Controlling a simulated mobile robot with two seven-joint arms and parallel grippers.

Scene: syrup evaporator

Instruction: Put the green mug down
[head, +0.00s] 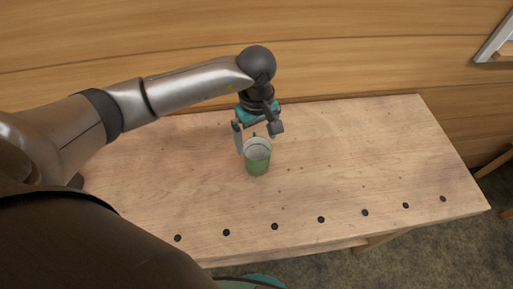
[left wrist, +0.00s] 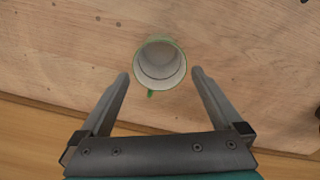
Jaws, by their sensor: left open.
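The green mug (head: 257,164) stands upright on the wooden table (head: 350,150), left of the table's middle. Its inside is pale and looks empty. My left gripper (head: 256,145) is open just behind and above the mug. In the left wrist view the mug (left wrist: 161,64) sits just beyond and between the two spread fingertips of the gripper (left wrist: 160,75). A gap shows on each side, and neither finger touches it. The small green handle (left wrist: 150,94) points toward the gripper. My right gripper is in neither view.
A row of several black round spots (head: 274,226) runs along the table's front edge. A wood-plank wall (head: 340,50) rises behind the table. The table top to the right of the mug is clear.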

